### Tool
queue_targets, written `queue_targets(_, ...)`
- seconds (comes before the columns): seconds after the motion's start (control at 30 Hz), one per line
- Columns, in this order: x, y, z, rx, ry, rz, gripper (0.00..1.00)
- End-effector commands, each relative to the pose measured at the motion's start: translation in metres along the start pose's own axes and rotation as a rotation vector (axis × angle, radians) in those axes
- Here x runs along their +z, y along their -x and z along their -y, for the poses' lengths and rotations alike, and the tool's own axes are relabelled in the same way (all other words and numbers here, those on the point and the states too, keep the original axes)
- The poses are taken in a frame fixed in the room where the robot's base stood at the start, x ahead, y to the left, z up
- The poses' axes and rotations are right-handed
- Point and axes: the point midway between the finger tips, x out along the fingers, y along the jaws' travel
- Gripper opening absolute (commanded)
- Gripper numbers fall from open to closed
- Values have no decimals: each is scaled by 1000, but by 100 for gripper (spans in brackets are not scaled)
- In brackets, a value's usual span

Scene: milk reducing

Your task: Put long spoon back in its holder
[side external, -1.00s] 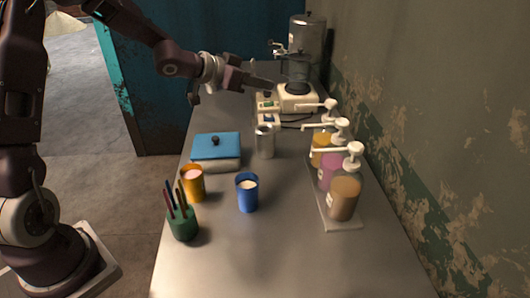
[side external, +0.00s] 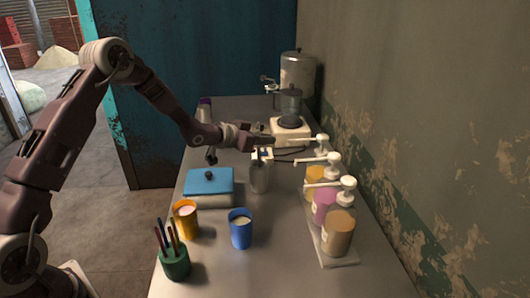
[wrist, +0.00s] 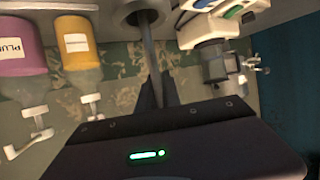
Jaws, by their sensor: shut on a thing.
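The long spoon (wrist: 151,55) shows in the wrist view as a thin grey shaft. My gripper (wrist: 160,90) is shut on it. The shaft runs from my fingers to the mouth of the silver cylindrical holder (wrist: 125,12). Its far end lies over or inside the dark opening; I cannot tell how deep. In the side view my gripper (side external: 266,143) is above the upright holder (side external: 260,180), close to its top. The spoon is hard to make out there.
A blue-lidded box (side external: 209,182), orange cup (side external: 185,220), blue cup (side external: 240,232) and green pen cup (side external: 175,265) stand nearer. Pump bottles (side external: 325,205) stand on a tray at right. A white appliance (side external: 291,132) stands behind. The front right tabletop is clear.

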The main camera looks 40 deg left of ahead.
Motion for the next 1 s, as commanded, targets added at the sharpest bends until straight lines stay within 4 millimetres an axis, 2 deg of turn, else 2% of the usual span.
queue_targets(0.1, 25, -10, 0, 1, 2, 6, 0)
queue_targets(0.2, 38, -15, -1, 1, 0, 3, 0)
queue_targets(0.57, 42, -17, 0, 0, 0, 2, 0)
queue_targets(0.6, 42, -17, 0, 0, -1, 2, 15)
queue_targets(0.7, 42, -17, 0, 0, -1, 2, 31)
queue_targets(1.0, 40, -16, 0, 0, -1, 1, 31)
